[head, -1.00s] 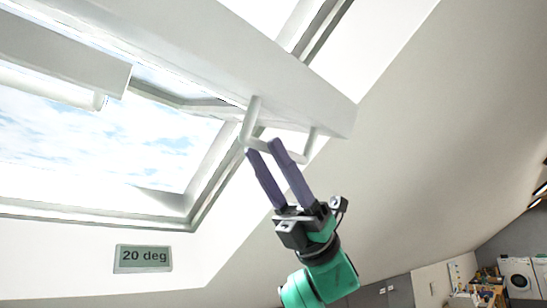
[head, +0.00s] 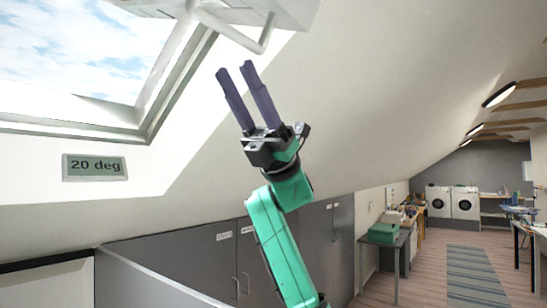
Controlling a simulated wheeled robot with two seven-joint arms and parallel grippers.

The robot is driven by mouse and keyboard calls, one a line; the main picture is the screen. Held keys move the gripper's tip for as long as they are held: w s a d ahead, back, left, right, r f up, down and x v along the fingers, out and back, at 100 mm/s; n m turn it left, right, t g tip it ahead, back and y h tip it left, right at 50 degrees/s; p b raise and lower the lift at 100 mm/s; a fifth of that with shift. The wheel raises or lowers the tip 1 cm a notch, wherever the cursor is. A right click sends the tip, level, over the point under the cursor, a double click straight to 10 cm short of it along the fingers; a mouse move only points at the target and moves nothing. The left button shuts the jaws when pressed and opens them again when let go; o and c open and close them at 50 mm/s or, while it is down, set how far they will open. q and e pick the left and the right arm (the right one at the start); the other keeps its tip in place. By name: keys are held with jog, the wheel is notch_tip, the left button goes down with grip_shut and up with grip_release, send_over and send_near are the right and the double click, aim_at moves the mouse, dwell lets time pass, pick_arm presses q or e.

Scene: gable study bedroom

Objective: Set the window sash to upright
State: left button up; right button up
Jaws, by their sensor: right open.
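The window sash (head: 290,8) shows only its lower corner at the top of the head view, tilted out of the roof frame. Its white bar handle (head: 232,33) hangs below it. The display plate (head: 95,167) on the wall under the window reads "20 deg". My right gripper (head: 234,70) is open and empty, its two dark fingers pointing up just below the handle with a gap between. Most of the sash is out of the picture. My left gripper is not in view.
The sloped ceiling (head: 370,90) runs along the right of my arm. Grey cupboards (head: 190,258) stand low along the wall. A green box (head: 383,233) sits on a small table. The striped rug (head: 472,275) lies on open floor at right.

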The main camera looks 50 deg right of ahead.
pick_arm(q)
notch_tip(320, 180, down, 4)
jog(key=b, duration=0.4)
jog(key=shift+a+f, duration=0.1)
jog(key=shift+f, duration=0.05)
pick_arm(e)
jog(key=v, duration=1.1)
jog(key=shift+d+f, duration=0.2)
jog(key=shift+f, duration=0.05)
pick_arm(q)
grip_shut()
